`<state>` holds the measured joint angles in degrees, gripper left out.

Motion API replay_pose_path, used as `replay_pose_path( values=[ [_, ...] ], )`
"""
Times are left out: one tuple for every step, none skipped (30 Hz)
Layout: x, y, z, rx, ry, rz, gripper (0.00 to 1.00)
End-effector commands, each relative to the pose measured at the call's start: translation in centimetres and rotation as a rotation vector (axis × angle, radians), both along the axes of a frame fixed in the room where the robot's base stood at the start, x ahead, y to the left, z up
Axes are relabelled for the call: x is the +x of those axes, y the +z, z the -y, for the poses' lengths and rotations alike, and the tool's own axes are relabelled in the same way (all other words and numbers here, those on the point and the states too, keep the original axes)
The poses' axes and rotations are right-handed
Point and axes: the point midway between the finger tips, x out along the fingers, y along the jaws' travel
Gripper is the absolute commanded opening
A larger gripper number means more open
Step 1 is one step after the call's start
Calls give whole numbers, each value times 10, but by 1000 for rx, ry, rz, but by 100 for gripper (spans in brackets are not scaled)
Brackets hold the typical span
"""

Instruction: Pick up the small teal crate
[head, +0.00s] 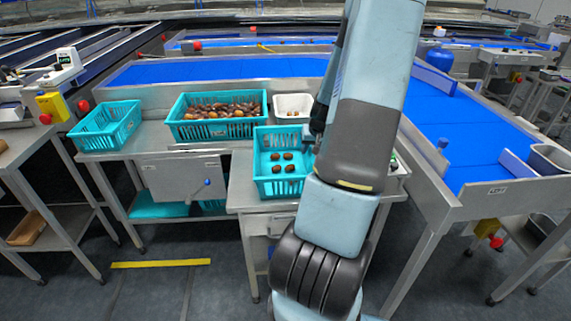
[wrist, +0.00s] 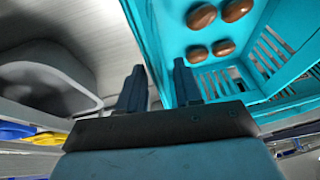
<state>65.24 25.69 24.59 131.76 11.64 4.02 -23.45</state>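The small teal crate (head: 262,189) stands on the metal bench in the head view, with several brown dates on its floor. In the wrist view its near side wall (wrist: 145,28) runs down toward my gripper. My gripper (wrist: 160,82) points down at this wall, one dark finger outside the crate and one on its inner side. The fingers are apart with the wall's edge between them; I see no clear grip. In the head view my gripper (head: 309,141) is at the crate's right rim, mostly hidden by my arm.
A larger teal crate (head: 215,133) full of dates stands behind and left. An empty-looking teal crate (head: 100,135) is at far left. A white tub (head: 293,98) stands behind the small crate. Blue conveyor belts (head: 470,130) run behind and right.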

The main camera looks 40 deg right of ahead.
Motion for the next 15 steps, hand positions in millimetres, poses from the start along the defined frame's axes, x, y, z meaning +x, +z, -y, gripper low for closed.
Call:
replay_pose_path(
  values=[
    [1, -2, 0, 0, 0, 0, 34],
    [1, -3, 1, -1, 0, 0, 34],
    [1, -3, 1, -1, 0, 0, 34],
    [1, -3, 1, -1, 0, 0, 34],
    [1, -3, 1, -1, 0, 0, 34],
    [1, -3, 1, -1, 0, 0, 34],
    [1, -3, 1, -1, 0, 0, 34],
    [1, -3, 1, -1, 0, 0, 34],
    [1, -3, 1, -1, 0, 0, 34],
    [1, -3, 1, -1, 0, 0, 31],
    [1, -3, 1, -1, 0, 0, 28],
    [1, -3, 1, -1, 0, 0, 24],
    [1, -3, 1, -1, 0, 0, 22],
    [1, -3, 1, -1, 0, 0, 19],
    [1, -3, 1, -1, 0, 0, 15]
  ],
)
